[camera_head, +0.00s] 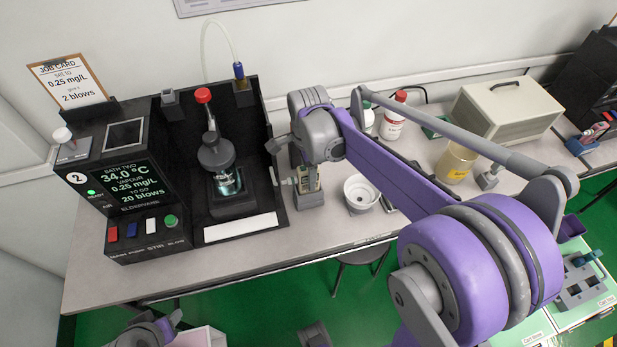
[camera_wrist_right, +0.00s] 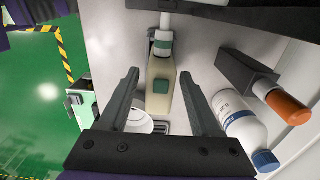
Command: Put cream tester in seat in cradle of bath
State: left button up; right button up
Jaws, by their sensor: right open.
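The cream tester (camera_wrist_right: 160,92), with a green button and a pale neck, shows in the right wrist view. In the head view it is a small cream piece (camera_head: 311,179) mostly hidden by my right gripper, upright at a grey cradle (camera_head: 309,199) beside the black bath (camera_head: 236,203). My right gripper (camera_wrist_right: 159,78) is open, its two fingers on either side of the tester with a gap to each. Whether the tester is fully down in the cradle's seat I cannot tell. My left gripper (camera_head: 167,322) shows partly at the bottom left; its jaw state is unclear.
A white cup (camera_head: 360,192) stands right of the cradle. Bottles, including a red-capped one (camera_head: 393,117), stand behind my right arm. A cream case (camera_head: 506,108) is further right. A white strip (camera_head: 240,228) lies at the bath's front.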

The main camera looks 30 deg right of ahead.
notch_tip(320, 180, up, 8)
jog(key=shift+r+p, duration=0.1)
jog(key=shift+p, duration=0.25)
jog(key=shift+r, duration=0.25)
jog(key=shift+s+a+n, duration=0.15)
jog(key=shift+s+n, duration=0.15)
jog(key=s+a+f+n+t, duration=0.2)
jog(key=s+a+f+n, duration=0.1)
jog(key=s+n, duration=0.5)
jog(key=s+a+f+n+t, duration=0.3)
jog(key=s+f+n, duration=0.3)
jog(key=n, duration=0.6)
jog(key=shift+s+a+f, duration=0.15)
jog(key=shift+s+a, duration=0.1)
jog(key=shift+s, duration=0.8)
